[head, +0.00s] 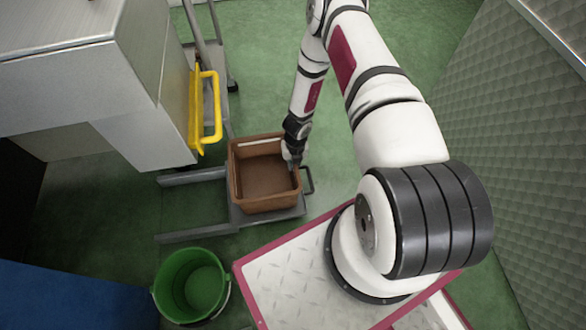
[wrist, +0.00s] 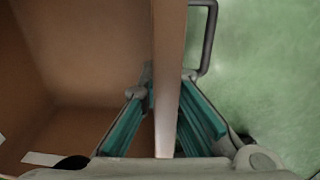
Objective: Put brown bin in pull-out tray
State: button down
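The brown bin (head: 266,205) is open-topped and looks empty. In the head view it is upright over the grey pull-out tray (head: 240,217), covering most of it; I cannot tell whether it rests on the tray or hangs just above. The tray's dark handle (head: 309,180) sticks out to the right of the bin and also shows in the wrist view (wrist: 211,35). My gripper (head: 291,160) is at the bin's right wall. In the wrist view my gripper (wrist: 168,85) has one teal-padded finger inside and one outside the bin wall (wrist: 169,50), tips closed against it.
Grey rails (head: 190,237) run left from the tray. A green bucket (head: 192,285) stands on the floor below them. Green floor is clear to the right.

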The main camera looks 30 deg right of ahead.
jog(key=shift+f+b, duration=0.3)
jog(key=shift+f, duration=0.75)
jog(key=shift+f, duration=0.2)
jog(key=c, duration=1.8)
grip_release()
jog(key=shift+s, duration=0.1)
jog(key=shift+r, duration=0.15)
